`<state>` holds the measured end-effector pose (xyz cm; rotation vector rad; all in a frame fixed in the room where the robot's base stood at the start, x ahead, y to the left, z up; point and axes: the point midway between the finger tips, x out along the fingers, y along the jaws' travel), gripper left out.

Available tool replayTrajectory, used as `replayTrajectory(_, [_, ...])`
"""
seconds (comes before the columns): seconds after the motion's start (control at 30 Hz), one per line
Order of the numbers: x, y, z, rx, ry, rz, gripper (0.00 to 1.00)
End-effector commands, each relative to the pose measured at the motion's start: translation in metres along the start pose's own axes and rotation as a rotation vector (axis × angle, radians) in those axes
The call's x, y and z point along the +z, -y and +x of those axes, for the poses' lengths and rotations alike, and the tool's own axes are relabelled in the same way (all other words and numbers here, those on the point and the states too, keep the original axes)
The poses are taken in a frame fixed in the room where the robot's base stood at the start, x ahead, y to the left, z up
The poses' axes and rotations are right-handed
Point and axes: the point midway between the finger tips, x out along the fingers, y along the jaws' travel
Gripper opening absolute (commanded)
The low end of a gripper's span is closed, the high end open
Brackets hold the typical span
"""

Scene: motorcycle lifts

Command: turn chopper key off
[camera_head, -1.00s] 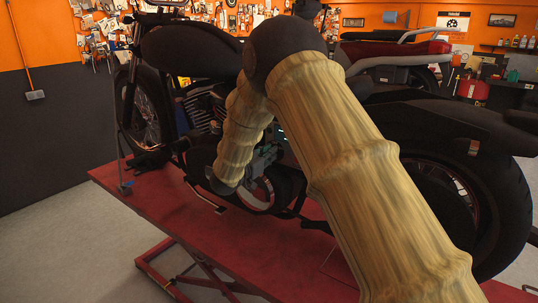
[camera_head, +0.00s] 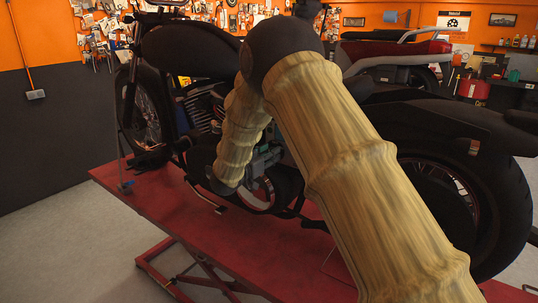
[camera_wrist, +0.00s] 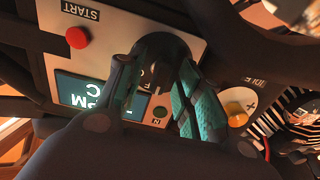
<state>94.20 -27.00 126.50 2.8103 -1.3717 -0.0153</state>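In the wrist view, a dark rounded part (camera_wrist: 163,47), seemingly the chopper's key or its switch, stands on a pale panel (camera_wrist: 104,20). Part of a label with an "F" shows just below it. My gripper (camera_wrist: 162,65) is at this part, with its teal-padded fingers apart on either side of it. I cannot tell whether the pads touch it. The key's exact angle is hidden in shadow and by the fingers. In the head view, the dark chopper (camera_head: 190,47) stands side-on, and my arm covers much of its middle, with my gripper (camera_head: 268,155) low beside the engine.
The panel has a red START button (camera_wrist: 78,37), a lit display (camera_wrist: 84,93), an N button (camera_wrist: 160,112) and an orange knob (camera_wrist: 238,119) close to the fingers. The chopper stands on a red lift (camera_head: 150,205). Another motorcycle (camera_head: 400,50) is behind. Floor at left is clear.

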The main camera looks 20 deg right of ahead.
Motion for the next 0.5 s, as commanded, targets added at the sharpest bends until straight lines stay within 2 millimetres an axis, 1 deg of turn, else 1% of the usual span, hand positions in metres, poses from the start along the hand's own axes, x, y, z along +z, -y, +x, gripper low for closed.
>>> replayTrajectory(0.27, [-0.001,0.000,-0.002,0.000,-0.002,0.002,0.36])
replayTrajectory(0.37, [-0.002,0.001,-0.010,-0.001,-0.002,0.002,0.36])
replayTrajectory(0.5, [-0.002,0.001,-0.031,-0.002,-0.002,0.001,0.36])
